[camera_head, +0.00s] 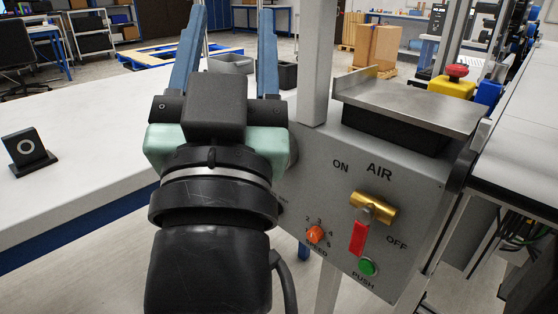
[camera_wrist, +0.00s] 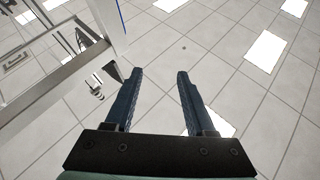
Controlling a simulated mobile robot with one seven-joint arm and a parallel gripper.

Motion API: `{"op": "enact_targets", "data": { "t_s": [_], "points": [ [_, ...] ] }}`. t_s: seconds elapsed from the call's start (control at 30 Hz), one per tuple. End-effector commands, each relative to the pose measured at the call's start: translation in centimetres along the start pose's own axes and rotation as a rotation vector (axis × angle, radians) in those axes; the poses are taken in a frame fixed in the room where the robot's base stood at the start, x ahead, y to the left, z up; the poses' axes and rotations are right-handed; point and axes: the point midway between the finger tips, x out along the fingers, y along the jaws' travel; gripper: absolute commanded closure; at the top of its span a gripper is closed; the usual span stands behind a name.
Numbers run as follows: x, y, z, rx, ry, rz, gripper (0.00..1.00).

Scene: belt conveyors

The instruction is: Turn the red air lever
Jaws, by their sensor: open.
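The red air lever (camera_head: 358,238) hangs down from a brass valve (camera_head: 374,208) on a grey control panel (camera_head: 325,180). The lever cannot be made out in the wrist view.
An orange speed knob (camera_head: 315,234) and a green push button (camera_head: 368,267) sit near the lever. A metal plate (camera_head: 415,100) juts out above the panel. A red-topped yellow button box (camera_head: 454,82) stands behind it. A white table (camera_head: 80,150) lies left; a conveyor (camera_head: 520,140) is right.

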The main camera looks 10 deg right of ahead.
Motion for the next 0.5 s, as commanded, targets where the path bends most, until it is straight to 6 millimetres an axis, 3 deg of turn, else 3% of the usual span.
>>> {"op": "enact_targets", "data": {
  "t_s": [0.13,0.27,0.4,0.5],
  "points": [
    [0.3,0.6,6.1,0.014,-0.203,0.100,0.45],
    [-1.3,1.5,11.8,0.009,-0.376,0.219,0.45],
    [-5.6,3.1,17.5,-0.039,-0.552,0.406,0.45],
    [-10.2,4.5,20.0,-0.109,-0.624,0.557,0.45]
  ]
}}
